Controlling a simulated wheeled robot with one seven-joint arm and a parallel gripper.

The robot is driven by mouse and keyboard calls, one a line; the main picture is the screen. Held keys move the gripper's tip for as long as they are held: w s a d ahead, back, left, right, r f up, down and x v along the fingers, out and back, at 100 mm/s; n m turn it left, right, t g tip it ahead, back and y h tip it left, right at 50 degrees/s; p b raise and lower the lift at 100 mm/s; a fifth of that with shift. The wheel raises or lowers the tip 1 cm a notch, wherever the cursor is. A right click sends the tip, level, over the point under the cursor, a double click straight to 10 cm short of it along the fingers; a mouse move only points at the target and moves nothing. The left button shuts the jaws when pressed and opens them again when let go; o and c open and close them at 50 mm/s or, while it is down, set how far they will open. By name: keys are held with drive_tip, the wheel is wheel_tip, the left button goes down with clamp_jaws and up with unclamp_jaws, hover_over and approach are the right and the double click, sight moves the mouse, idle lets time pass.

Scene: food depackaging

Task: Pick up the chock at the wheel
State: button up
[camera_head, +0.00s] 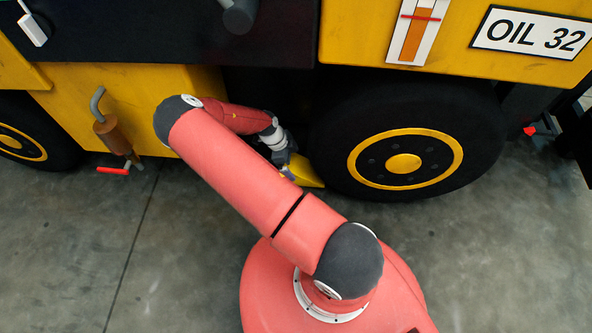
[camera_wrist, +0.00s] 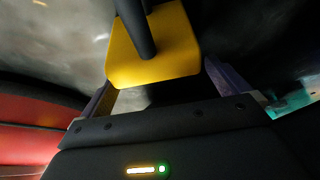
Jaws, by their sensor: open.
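The yellow chock (camera_head: 305,173) is on the floor against the left side of the black wheel (camera_head: 405,163) with the yellow rim, partly hidden by my arm. In the wrist view the chock (camera_wrist: 152,68) fills the top centre, with a dark post-like handle (camera_wrist: 135,25) rising from it. My gripper (camera_head: 287,163) is at the chock, reaching in from the upper left in the head view. In the wrist view my gripper (camera_wrist: 158,84) is open, with one finger on each side of the chock's near end. I cannot tell whether the fingers touch it.
The yellow vehicle body (camera_head: 130,90) overhangs behind my arm, with a hanging pipe with a red lever (camera_head: 112,170) at left. Another wheel (camera_head: 25,140) stands at far left. An "OIL 32" sign (camera_head: 530,33) is at upper right. The grey floor (camera_head: 500,255) in front is clear.

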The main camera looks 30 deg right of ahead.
sight(296, 167)
drive_tip(key=x, duration=0.4)
drive_tip(key=shift+s+f+b, duration=0.1)
drive_tip(key=shift+s+b, duration=0.05)
drive_tip(key=shift+b, duration=0.15)
drive_tip(key=c, duration=1.5)
drive_tip(key=shift+r, duration=0.2)
